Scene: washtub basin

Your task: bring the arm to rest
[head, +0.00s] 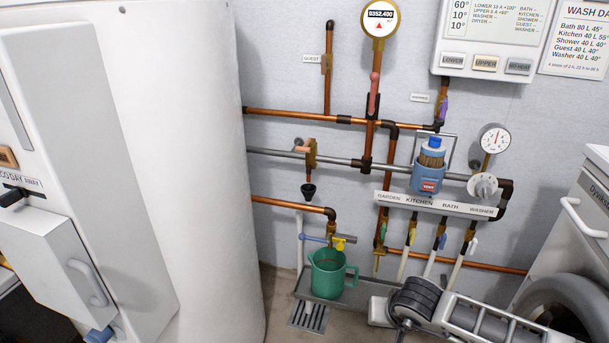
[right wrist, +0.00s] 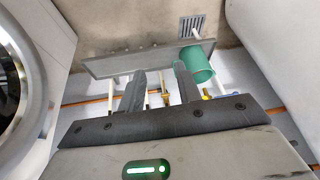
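My right arm (head: 470,318) comes in from the lower right in the head view, over the floor in front of the pipe wall. My right gripper (right wrist: 159,76) shows in the right wrist view with its two dark fingers apart and nothing between them. A green jug (head: 330,278) stands upright on a grey ledge below a tap with a yellow handle. The jug also shows in the right wrist view (right wrist: 197,62), beyond the right-hand finger and partly hidden by it. My left gripper is in neither view.
A large white tank (head: 185,150) fills the left. A white washer (head: 580,225) stands at the right. Copper pipes, several valves and a blue vent bottle (head: 428,178) cover the wall. The grey ledge (right wrist: 125,65) and a floor drain (right wrist: 190,27) lie beyond my fingers.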

